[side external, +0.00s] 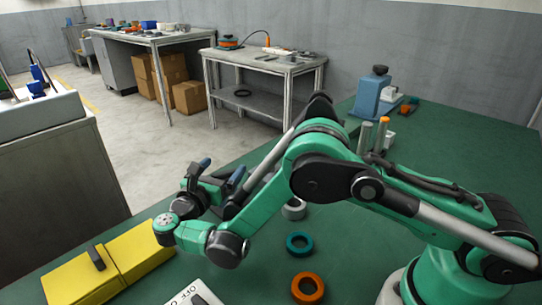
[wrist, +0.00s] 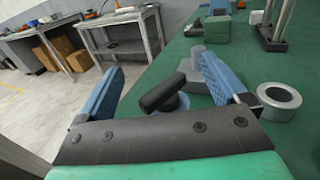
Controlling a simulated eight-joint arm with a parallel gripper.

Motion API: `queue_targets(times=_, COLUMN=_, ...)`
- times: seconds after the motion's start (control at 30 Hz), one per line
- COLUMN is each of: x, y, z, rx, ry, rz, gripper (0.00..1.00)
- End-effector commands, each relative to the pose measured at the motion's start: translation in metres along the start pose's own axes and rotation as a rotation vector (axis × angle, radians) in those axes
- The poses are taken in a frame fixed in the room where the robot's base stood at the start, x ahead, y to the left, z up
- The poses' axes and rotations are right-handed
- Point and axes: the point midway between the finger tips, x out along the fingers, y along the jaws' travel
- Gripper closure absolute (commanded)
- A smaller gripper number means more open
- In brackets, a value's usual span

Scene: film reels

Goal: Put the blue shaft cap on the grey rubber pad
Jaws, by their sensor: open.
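My gripper (side external: 220,169) is open and empty above the green bench, its blue fingers spread apart; it also shows in the wrist view (wrist: 162,64). Beyond and between the fingers in the wrist view is a small round blue piece (wrist: 180,103), partly covered by a black oblong knob (wrist: 161,90). I cannot tell whether this is the blue shaft cap. Behind it stands a grey piece with a short cylinder on a wider base (wrist: 196,66), partly hidden by the right finger. I cannot identify the grey rubber pad for certain in either view.
On the green bench lie a grey ring (side external: 294,209), a teal ring (side external: 299,243) and an orange ring (side external: 307,287). A yellow box (side external: 97,266) is at front left. An orange-topped post (side external: 383,134) and a blue device (side external: 373,95) stand at the back.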

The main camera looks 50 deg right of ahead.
Motion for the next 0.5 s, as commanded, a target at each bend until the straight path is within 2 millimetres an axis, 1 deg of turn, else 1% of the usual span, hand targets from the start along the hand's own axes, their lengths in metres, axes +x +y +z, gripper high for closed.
queue_targets(times=0.03, x=0.0, y=0.0, z=0.007, rx=0.0, ry=0.0, rz=0.0, gripper=0.08)
queue_targets(times=0.1, x=0.0, y=0.0, z=0.015, rx=0.0, ry=0.0, rz=0.0, gripper=0.08)
queue_targets(times=0.23, x=0.001, y=0.001, z=0.026, rx=-0.005, ry=-0.005, rz=0.007, gripper=0.08)
queue_targets(times=0.27, x=0.002, y=0.002, z=0.03, rx=-0.012, ry=-0.013, rz=0.016, gripper=0.08)
queue_targets(times=0.3, x=0.005, y=0.006, z=0.039, rx=-0.028, ry=-0.031, rz=0.04, gripper=0.08)
queue_targets(times=0.37, x=0.01, y=0.013, z=0.06, rx=-0.074, ry=-0.081, rz=0.098, gripper=0.08)
queue_targets(times=0.47, x=0.018, y=0.032, z=0.112, rx=-0.224, ry=-0.232, rz=0.25, gripper=0.08)
queue_targets(times=0.5, x=0.019, y=0.039, z=0.137, rx=-0.312, ry=-0.315, rz=0.319, gripper=0.08)
